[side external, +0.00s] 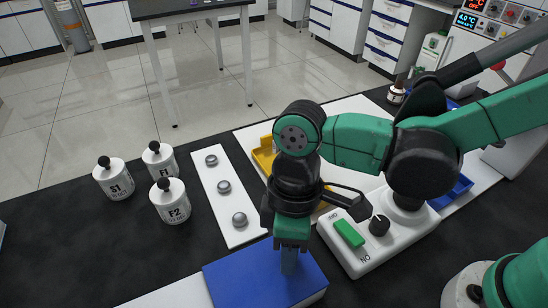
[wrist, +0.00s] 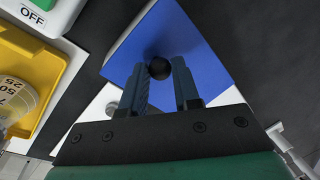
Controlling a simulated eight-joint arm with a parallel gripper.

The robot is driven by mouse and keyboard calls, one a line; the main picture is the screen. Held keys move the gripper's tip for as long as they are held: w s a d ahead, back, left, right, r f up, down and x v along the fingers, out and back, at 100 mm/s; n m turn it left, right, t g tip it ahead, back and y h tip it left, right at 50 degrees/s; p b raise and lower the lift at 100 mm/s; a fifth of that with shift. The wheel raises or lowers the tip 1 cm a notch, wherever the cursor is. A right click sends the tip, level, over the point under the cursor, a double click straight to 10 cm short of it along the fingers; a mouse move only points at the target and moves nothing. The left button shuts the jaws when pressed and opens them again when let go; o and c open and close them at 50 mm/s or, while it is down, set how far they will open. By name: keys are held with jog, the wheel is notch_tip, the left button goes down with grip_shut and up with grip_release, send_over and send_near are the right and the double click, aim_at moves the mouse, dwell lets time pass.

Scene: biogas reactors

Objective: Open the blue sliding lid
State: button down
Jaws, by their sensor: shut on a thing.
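The blue sliding lid (side external: 250,279) is a flat blue panel at the bottom middle of the side view. It also fills the upper middle of the wrist view (wrist: 205,45), with a round black knob (wrist: 159,68) on it. My gripper (side external: 289,268) points down over the lid in the side view and hides the knob there. In the wrist view my gripper (wrist: 160,82) has a finger on each side of the knob and is shut on it. What lies under the lid is hidden.
White jars with black knobs (side external: 170,204) stand at left. A white strip with several grey discs (side external: 224,187) lies beside them. A white device with a green switch (side external: 349,233) stands close right of my gripper. A yellow tray (side external: 264,155) sits behind it. Black table is clear at front left.

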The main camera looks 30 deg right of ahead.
dwell(0.6)
jog(key=a, duration=1.1)
jog(key=shift+a, duration=0.3)
jog(key=c, duration=0.6)
grip_release()
jog(key=shift+c, duration=0.2)
jog(key=r, duration=0.3)
jog(key=w+r, duration=0.1)
jog(key=r, duration=0.1)
jog(key=shift+d+r, duration=0.3)
jog(key=shift+d, duration=0.05)
